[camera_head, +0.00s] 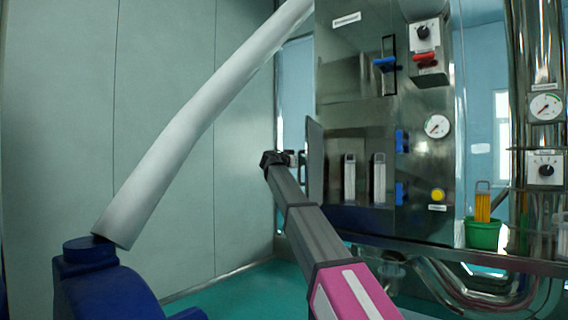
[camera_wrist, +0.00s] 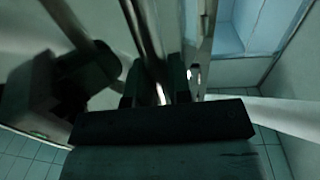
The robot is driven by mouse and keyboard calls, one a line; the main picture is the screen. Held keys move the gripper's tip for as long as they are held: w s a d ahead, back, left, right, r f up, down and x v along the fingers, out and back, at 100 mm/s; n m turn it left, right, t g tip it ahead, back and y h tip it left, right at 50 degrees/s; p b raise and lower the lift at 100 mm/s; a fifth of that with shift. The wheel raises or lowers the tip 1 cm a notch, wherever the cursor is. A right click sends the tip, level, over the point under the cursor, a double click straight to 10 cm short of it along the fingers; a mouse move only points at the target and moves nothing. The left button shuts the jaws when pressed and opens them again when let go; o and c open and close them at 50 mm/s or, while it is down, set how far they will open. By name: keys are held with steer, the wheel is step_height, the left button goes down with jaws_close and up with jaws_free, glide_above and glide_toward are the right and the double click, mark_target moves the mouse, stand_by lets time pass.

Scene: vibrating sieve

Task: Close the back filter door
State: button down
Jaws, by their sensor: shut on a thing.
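The filter door (camera_head: 315,160) is a narrow grey panel standing open, seen nearly edge-on at the left of the machine's lower opening. My gripper (camera_head: 288,158) is at the door's left side, on its handle (camera_head: 302,166). In the wrist view my gripper (camera_wrist: 160,92) is shut on a shiny metal bar that appears to be this handle. The door's face is mostly hidden from the head camera. Two pale upright filters (camera_head: 350,180) show inside the open compartment. Blue latches (camera_head: 401,141) sit at the opening's right edge.
The steel machine (camera_head: 345,60) carries a dial, a gauge (camera_head: 437,126) and a yellow button (camera_head: 438,195). A green bucket (camera_head: 483,234) is at the right. A thick white pipe (camera_head: 200,120) slants across the left. A plain wall stands behind.

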steer(key=s+d+n+t+y, duration=0.2)
steer(key=d+n+t+y, duration=0.3)
steer(key=d, duration=0.7)
steer(key=w+d+n+y, duration=0.1)
steer(key=w+d+y, duration=0.2)
steer(key=d, duration=0.9)
steer(key=w+d+n+g+y, duration=0.1)
steer(key=w+d+y, duration=0.1)
steer(key=w+d, duration=0.6)
steer(key=shift+w+d+y, duration=0.15)
steer(key=shift+d+y, duration=0.25)
steer(key=shift+d, duration=1.45)
steer(key=shift+w+r, duration=0.1)
steer(key=c, duration=1.2)
jaws_free()
steer(key=shift+w+d, duration=0.1)
steer(key=shift+d, duration=0.05)
steer(key=shift+o, duration=0.6)
steer(key=shift+s, duration=0.2)
